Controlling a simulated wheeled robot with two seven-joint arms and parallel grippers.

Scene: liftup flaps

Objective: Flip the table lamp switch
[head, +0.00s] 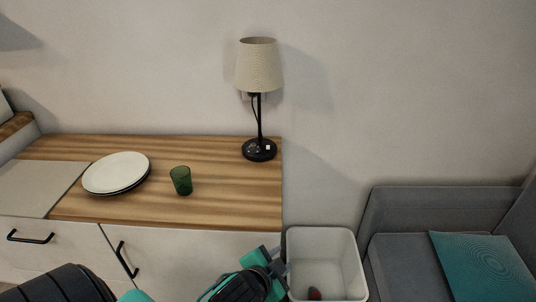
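The table lamp (259,65) stands upright at the back right of the wooden counter, with a cream shade and a thin black pole. Its round black base (254,152) carries a small white switch (268,147) on the right side of its top. My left gripper (281,263) is low in the head view, below the counter's front right corner and beside the bin, well apart from the lamp. It is dark and seen at an angle, so its finger gap is not clear. My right gripper is not in view.
A stack of plates (117,172) and a green glass (181,180) sit left of the lamp on the counter (225,205). A white bin (322,248) with a small red item (314,293) stands right of the cabinet, then a grey sofa (400,260) with a teal cushion (482,266).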

